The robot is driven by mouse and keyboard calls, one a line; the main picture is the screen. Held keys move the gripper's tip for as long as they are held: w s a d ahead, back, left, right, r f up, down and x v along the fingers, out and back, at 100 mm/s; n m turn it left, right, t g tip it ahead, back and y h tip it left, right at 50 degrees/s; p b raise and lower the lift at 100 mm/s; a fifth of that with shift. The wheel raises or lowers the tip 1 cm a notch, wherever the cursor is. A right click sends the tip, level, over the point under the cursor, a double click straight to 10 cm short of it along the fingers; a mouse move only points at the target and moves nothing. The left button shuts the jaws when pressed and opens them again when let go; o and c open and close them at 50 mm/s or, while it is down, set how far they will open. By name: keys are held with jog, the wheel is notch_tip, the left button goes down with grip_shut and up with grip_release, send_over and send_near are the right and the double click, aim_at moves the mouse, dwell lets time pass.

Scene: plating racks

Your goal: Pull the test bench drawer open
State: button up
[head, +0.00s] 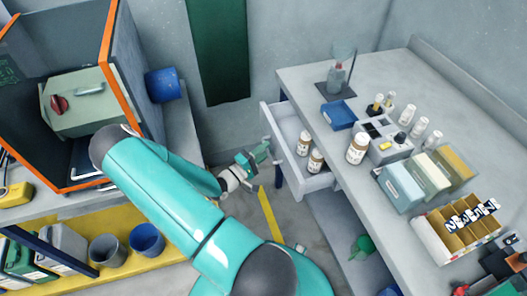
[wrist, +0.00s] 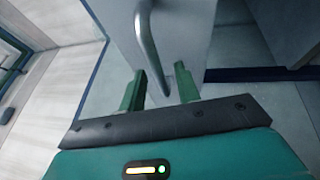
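The test bench drawer (head: 318,183) is white and stands pulled out from the left side of the bench (head: 350,185) in the head view. Two brown bottles with white labels (head: 303,144) stand inside it. My gripper (head: 263,150) is just left of the drawer front. In the wrist view the metal bar handle (wrist: 149,42) runs down the pale front panel (wrist: 190,35). My gripper's two green fingers (wrist: 162,88) are apart, and the handle's lower end appears between them. I cannot tell whether either finger touches it.
A rack with an orange-edged cabinet (head: 112,60) stands left. Floor (head: 240,215) shows between rack and bench.

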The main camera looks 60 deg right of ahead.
jog(key=shift+c, duration=0.2)
grip_shut()
jog(key=w+a, duration=0.6)
jog(key=shift+w+a, duration=0.25)
jog(key=shift+w, duration=0.05)
jog(key=shift+o, duration=0.2)
grip_release()
